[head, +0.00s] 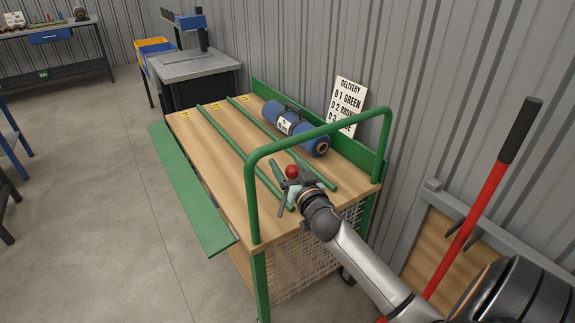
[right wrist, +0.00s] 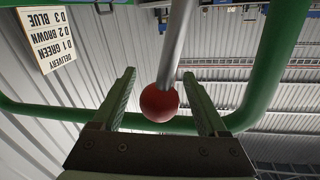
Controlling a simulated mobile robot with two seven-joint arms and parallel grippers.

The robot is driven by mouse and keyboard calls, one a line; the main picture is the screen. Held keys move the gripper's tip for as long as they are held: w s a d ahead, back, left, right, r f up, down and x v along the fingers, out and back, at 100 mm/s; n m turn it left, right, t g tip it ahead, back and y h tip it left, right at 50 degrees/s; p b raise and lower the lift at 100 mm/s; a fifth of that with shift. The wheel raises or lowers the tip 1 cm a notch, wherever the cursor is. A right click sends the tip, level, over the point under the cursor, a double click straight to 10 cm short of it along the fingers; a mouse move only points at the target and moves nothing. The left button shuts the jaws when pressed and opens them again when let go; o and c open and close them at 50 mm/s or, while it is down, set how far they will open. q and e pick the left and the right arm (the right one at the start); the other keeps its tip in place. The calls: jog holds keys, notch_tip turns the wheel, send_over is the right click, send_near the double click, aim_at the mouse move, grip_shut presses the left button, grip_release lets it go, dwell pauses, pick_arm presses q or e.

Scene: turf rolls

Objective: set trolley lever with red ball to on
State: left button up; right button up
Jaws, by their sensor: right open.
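The trolley (head: 222,185) has a wooden top and a green tubular handle (head: 318,130). The lever's red ball (head: 292,171) shows just inside the handle in the head view. My right gripper (head: 281,186) is open around it. In the right wrist view the red ball (right wrist: 160,103) sits between the two spread green fingers of the right gripper (right wrist: 159,76), with visible gaps on both sides. A grey lever rod (right wrist: 172,45) runs from the ball toward the top of that view. The lever's base and any on marking are hidden. My left gripper is not in view.
The green handle tube (right wrist: 255,75) passes close to my right gripper. A red pole (head: 480,200) leans at the right.

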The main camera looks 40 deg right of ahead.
jog(key=shift+w, duration=0.15)
grip_shut()
dwell(0.6)
dwell(0.9)
